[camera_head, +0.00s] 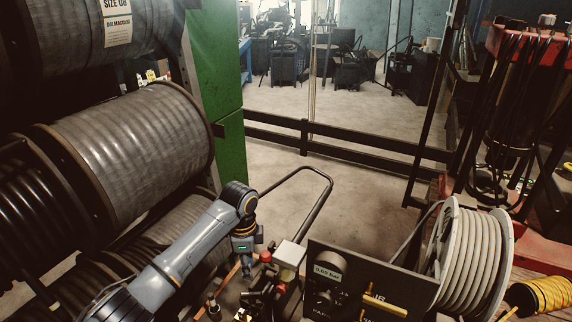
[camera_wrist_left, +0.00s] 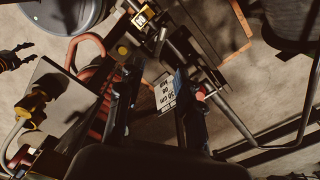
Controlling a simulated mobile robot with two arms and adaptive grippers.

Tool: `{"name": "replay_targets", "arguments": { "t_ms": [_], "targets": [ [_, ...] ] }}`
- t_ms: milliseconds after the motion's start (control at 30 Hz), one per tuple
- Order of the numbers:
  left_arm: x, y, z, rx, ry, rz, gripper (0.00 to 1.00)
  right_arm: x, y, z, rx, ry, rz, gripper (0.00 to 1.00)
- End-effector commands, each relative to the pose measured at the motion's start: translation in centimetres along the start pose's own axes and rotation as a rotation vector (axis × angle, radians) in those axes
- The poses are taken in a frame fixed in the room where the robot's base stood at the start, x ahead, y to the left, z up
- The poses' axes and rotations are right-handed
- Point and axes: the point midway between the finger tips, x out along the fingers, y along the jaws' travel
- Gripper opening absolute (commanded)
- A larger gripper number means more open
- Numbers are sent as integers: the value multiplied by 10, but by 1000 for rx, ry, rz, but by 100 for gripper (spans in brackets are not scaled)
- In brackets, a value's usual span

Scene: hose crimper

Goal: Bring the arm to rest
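My left arm comes in from the bottom left of the head view and bends downward at its wrist (camera_head: 243,238). Its fingers are hard to make out there among dark parts. In the left wrist view my left gripper (camera_wrist_left: 153,105) shows two dark fingers standing apart with nothing held between them. At the left edge of that view, a black claw with spread fingers (camera_wrist_left: 17,58) looks like my right gripper. It is not visible in the head view.
Large hose drums (camera_head: 145,150) stand close on the left. A dark panel (camera_head: 350,280), a white hose reel (camera_head: 470,255) and a yellow hose coil (camera_head: 545,293) stand at the right. A bent black handle (camera_head: 325,190) rises ahead. Open floor lies beyond the black railing (camera_head: 350,150).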

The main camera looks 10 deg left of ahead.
Motion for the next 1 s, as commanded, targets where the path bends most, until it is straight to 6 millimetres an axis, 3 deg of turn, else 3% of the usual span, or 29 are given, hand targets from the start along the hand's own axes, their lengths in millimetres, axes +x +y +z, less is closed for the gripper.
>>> {"name": "replay_targets", "arguments": {
  "t_ms": [167,300,533,800,1000],
  "targets": [
    [27,30,-13,-37,32,0,36,0,0,0,0,0,0,47],
    [58,77,-26,-136,94,-12,36,0,0,0,0,0,0,47],
    [83,149,-27,-368,188,-39,36,0,0,0,0,0,-1,47],
    [83,233,12,-758,260,-91,36,0,0,0,0,1,-1,47],
    [71,267,44,-952,266,-135,36,0,0,0,0,1,-1,47]
  ]
}}
